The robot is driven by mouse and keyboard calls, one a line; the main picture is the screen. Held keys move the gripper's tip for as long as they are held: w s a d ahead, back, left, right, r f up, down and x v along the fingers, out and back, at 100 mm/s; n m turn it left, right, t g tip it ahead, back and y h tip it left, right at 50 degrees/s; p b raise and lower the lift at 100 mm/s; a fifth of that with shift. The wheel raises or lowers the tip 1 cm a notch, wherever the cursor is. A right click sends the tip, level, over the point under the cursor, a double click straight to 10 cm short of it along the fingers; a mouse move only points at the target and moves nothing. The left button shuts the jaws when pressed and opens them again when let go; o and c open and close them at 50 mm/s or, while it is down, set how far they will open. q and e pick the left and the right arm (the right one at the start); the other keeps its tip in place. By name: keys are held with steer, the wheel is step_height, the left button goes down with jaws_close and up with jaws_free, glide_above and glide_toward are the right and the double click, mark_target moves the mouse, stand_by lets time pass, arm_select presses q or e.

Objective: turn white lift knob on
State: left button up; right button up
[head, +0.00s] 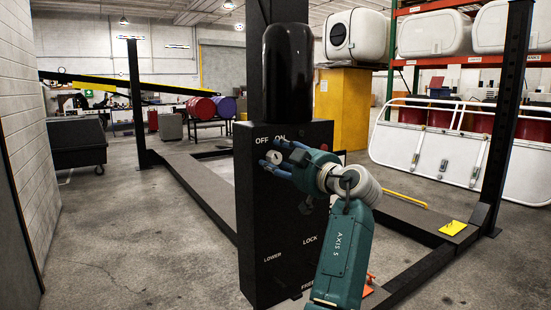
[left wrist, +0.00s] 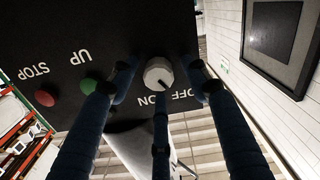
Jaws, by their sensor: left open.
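The white lift knob (head: 273,157) is on the black control box (head: 256,225), just under the white OFF and ON labels. In the left wrist view the knob (left wrist: 159,72) is round and pale, with a dark mark whose setting I cannot read surely. My left gripper (head: 276,160) is open at the knob. In the left wrist view its blue fingers (left wrist: 160,82) are spread around the knob, with gaps showing at the sides. I cannot tell whether the finger nearest the labels touches it. My right gripper is not in view.
A green button (left wrist: 88,86) and a red STOP button (left wrist: 45,98) are beside the knob. A black cylinder (head: 288,75) stands above the box. Lift rails and posts (head: 505,110) stand around it. Open concrete floor (head: 130,240) lies to the left.

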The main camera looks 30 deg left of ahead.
arm_select(q)
steer(key=shift+c, duration=0.2)
steer(key=c, duration=1.1)
